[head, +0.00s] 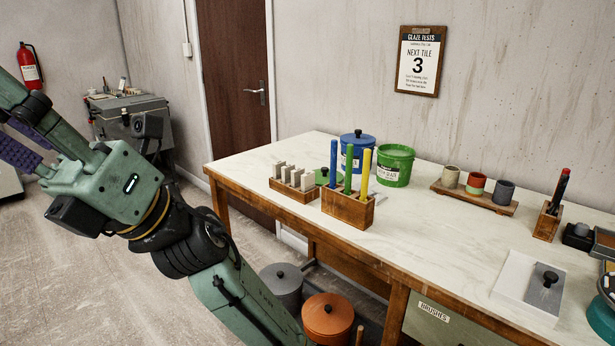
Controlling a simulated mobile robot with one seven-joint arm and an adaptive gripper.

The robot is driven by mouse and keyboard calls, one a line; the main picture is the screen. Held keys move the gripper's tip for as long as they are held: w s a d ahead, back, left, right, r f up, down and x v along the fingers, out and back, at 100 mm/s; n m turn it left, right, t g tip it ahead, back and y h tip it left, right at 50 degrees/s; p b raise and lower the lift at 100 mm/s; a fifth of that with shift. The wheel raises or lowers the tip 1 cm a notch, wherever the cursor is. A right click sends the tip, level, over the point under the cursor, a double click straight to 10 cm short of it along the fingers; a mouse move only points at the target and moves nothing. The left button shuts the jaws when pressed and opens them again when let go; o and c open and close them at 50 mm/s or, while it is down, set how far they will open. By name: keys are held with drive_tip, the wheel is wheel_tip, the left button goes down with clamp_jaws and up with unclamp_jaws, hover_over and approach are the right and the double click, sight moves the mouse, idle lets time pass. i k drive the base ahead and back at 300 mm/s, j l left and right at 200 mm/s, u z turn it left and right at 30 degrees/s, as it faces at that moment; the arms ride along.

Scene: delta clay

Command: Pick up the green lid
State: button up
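The green lid (324,180) is a flat disc with a dark knob. It lies on the white worktop between the wooden tile rack (293,190) and the wooden holder (347,209) with blue, green and yellow sticks. The holder and rack hide part of the lid. An open green tub (394,167) with a white label stands to its right. A blue tub (350,158) with a blue lid stands behind. My arm is at the left, apart from the table. The end of my arm with the gripper is outside the picture.
A wooden tray (509,208) with three small cups stands right of the green tub. A marker holder (548,223) and a white board (527,284) lie further right. Grey (283,285) and orange (327,318) lidded pots are below the table. The worktop's middle is clear.

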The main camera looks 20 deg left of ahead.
sight(322, 174)
drive_tip(key=i+j, duration=0.25)
drive_tip(key=i+j+z, duration=0.15)
drive_tip(key=j, duration=0.3)
drive_tip(key=i+j, duration=0.35)
drive_tip(key=i+j+z, duration=0.15)
drive_tip(key=j, duration=0.3)
drive_tip(key=i+j, duration=0.4)
drive_tip(key=i, duration=0.4)
drive_tip(key=l+z, duration=0.05)
